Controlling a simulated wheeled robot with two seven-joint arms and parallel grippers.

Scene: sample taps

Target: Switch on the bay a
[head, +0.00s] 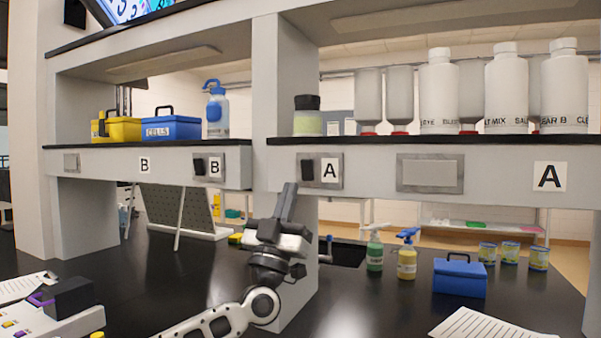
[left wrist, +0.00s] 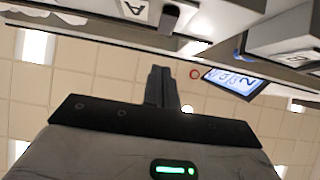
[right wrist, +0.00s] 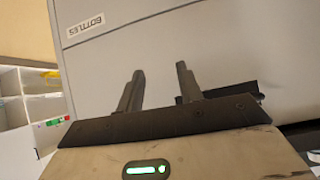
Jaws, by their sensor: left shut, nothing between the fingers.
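The bay A switch (head: 307,170) is a dark rocker on a metal plate, left of a small A label (head: 330,171), on the grey shelf front. A dark block beside the A label in the left wrist view (left wrist: 171,14) looks like the same switch. My left gripper (head: 291,186) is shut and empty, pointing up, just below and left of the switch in the head view. Whether it touches anything is unclear. My right gripper (right wrist: 158,80) is open and empty before a grey panel marked BOTTLES (right wrist: 100,50); it is not in the head view.
A similar bay B switch (head: 199,166) sits further left. A blank plate (head: 430,173) and a large A label (head: 549,177) are to the right. Bottles (head: 438,92) stand on the shelf above. Pump bottles (head: 407,258) and a blue box (head: 460,277) stand on the black bench.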

